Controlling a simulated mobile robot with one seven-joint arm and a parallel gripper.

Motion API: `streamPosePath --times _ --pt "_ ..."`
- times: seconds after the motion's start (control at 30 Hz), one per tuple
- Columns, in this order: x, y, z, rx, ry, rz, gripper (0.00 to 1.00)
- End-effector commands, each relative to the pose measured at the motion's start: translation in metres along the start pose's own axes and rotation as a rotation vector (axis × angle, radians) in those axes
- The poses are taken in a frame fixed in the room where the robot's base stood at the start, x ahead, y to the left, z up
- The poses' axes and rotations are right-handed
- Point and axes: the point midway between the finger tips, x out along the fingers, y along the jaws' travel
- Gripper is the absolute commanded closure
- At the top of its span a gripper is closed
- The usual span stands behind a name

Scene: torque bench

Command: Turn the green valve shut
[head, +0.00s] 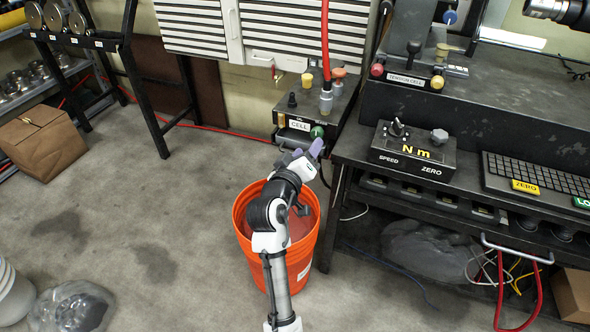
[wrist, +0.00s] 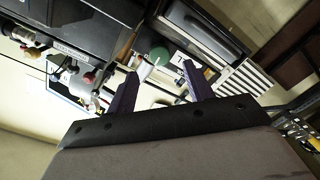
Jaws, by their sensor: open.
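The green valve (head: 317,131) is a small round knob on the front of the dark unit labelled "CELL" in the head view. In the wrist view the green valve (wrist: 160,54) shows beyond and between my two purple fingers, partly crossed by a pale rod-like part. My gripper (head: 316,148) is just below and in front of the valve in the head view. In the wrist view my gripper (wrist: 160,70) has its fingers spread apart with nothing held between them. The fingers look apart from the valve, but the exact gap is hard to tell.
An orange bucket (head: 240,218) stands on the floor under my arm. The dark workbench (head: 345,150) with a "N m" box (head: 413,150) is to the right. A red hose (head: 325,40) comes down to the unit. The floor at left is mostly open.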

Motion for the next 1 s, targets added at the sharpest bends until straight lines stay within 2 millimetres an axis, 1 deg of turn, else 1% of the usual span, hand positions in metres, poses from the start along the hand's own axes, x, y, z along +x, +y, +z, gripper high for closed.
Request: streamPosePath --times 0.03,0.2,0.3,0.4,0.57,1.0 --pt "-0.013 -0.002 0.001 0.0 0.001 -0.002 0.48" --pt "-0.05 -0.002 0.001 0.0 0.001 -0.003 0.48" --pt "-0.067 -0.001 0.001 0.001 0.001 -0.002 0.48" --pt "-0.078 -0.001 0.0 0.001 0.001 -0.001 0.48" --pt "-0.085 0.0 0.0 0.0 0.0 0.0 0.48" --pt "-0.085 0.0 0.0 0.0 -0.001 0.001 0.48"
